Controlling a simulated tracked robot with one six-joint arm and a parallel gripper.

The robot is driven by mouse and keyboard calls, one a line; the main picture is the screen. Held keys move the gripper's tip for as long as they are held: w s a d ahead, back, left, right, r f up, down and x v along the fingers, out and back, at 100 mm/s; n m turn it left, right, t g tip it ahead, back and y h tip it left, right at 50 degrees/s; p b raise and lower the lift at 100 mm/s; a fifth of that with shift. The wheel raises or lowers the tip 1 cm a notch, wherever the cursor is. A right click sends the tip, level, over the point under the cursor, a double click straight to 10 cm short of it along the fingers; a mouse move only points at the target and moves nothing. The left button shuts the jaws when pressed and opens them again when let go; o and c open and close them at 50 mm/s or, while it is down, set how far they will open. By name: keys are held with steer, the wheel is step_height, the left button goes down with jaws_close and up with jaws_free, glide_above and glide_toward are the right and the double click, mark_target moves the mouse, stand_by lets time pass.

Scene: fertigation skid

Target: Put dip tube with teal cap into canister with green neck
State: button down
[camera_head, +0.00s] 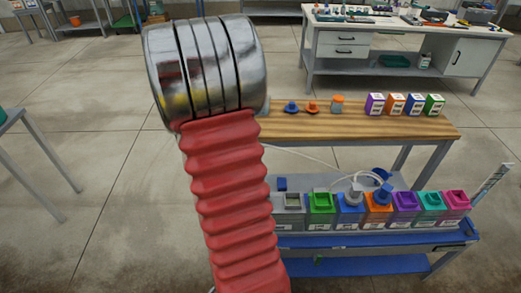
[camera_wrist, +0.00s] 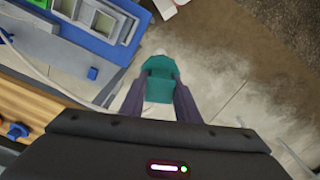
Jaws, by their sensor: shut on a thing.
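My gripper (camera_wrist: 158,100) is shut on the teal cap (camera_wrist: 160,78) of the dip tube in the wrist view, with a dark finger on each side. The tube itself is mostly hidden below the cap, and bare floor lies behind it. The canister with the green neck (camera_head: 321,203) stands in the row on the blue skid in the head view, second from the left among those visible. Its square neck looks uncovered. My gripper and the held tube do not show in the head view, where my arm covers the left middle.
Grey (camera_head: 292,203), blue (camera_head: 350,208), orange (camera_head: 378,207), purple (camera_head: 405,204), teal (camera_head: 430,203) and pink (camera_head: 456,203) canisters share the row. Pale hoses reach the blue and orange ones. A wooden bench (camera_head: 350,125) with caps and coloured boxes stands behind. Open floor lies left.

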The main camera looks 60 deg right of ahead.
steer(key=w+a+n, duration=0.3)
steer(key=w+a, duration=0.3)
steer(key=a, duration=0.5)
steer(key=w+a+f+n, duration=0.1)
steer(key=w+a, duration=0.5)
steer(key=a, duration=0.6)
steer(key=w+a+f+n, duration=0.1)
steer(key=w+a+n, duration=0.3)
steer(key=a, duration=0.7)
steer(key=shift+w+a+n, duration=0.3)
steer(key=shift+w+a, duration=0.05)
steer(key=shift+w, duration=0.9)
